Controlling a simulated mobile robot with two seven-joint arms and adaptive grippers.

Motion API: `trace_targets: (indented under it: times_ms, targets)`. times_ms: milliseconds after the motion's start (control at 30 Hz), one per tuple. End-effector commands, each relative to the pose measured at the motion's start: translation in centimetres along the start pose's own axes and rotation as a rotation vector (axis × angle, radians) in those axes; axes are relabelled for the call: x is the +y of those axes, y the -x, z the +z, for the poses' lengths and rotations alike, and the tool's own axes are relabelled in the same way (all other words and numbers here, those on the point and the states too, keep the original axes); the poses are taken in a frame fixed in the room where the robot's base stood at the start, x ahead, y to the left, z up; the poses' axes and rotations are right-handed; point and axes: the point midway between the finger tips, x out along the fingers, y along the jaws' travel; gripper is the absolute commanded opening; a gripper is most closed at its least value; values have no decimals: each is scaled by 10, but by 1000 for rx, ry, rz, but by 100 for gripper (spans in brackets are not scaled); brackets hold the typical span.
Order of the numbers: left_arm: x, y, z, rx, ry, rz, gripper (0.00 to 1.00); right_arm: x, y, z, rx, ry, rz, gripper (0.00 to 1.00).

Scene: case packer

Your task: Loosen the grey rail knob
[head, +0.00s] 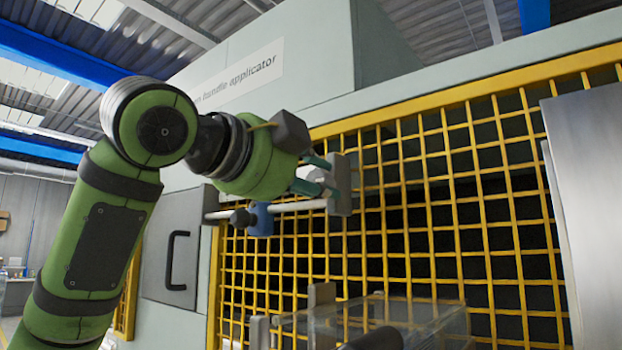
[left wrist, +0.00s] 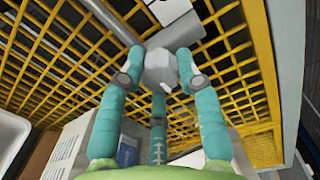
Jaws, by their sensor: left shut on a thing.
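The grey rail knob (left wrist: 160,68) is a faceted light-grey piece in the left wrist view. The teal fingers of my left gripper (left wrist: 160,80) are closed around it, one on each side and one below. In the head view my left gripper (head: 322,178) is at the right end of a horizontal metal rail (head: 298,206), against a grey end bracket (head: 342,185). The fingers mostly hide the knob there. A blue slider (head: 262,219) with a dark knob (head: 241,218) sits on the rail, left of the gripper. My right gripper is not in view.
A yellow mesh guard (head: 430,190) stands close behind the rail. A grey door with a black handle (head: 176,260) is at the left. A clear box-like part (head: 410,318) stands low in front of the guard. A grey panel (head: 590,200) is at the right.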

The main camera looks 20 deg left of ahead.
Motion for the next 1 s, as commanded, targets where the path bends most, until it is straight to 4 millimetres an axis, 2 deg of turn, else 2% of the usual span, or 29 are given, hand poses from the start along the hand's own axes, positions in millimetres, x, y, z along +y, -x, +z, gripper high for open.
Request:
trace_targets:
  times_ms: [67, 100, 133, 167, 567, 667, 1000]
  targets:
    - [-4, 1, 1, -4, 0, -13, 2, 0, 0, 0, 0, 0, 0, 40]
    - [-4, 1, 1, -4, 0, -13, 42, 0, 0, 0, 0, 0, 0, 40]
    - [-4, 1, 1, -4, 0, -13, 55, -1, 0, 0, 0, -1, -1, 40]
    - [-4, 1, 1, -4, 0, -13, 58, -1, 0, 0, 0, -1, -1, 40]
    - [-2, 6, 0, 0, 1, -6, 58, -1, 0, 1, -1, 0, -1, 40]
    - [-2, 18, 0, -1, 0, -8, 58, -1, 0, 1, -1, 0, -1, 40]
    - [-2, 89, 0, -3, 0, -9, 58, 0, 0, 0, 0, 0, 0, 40]
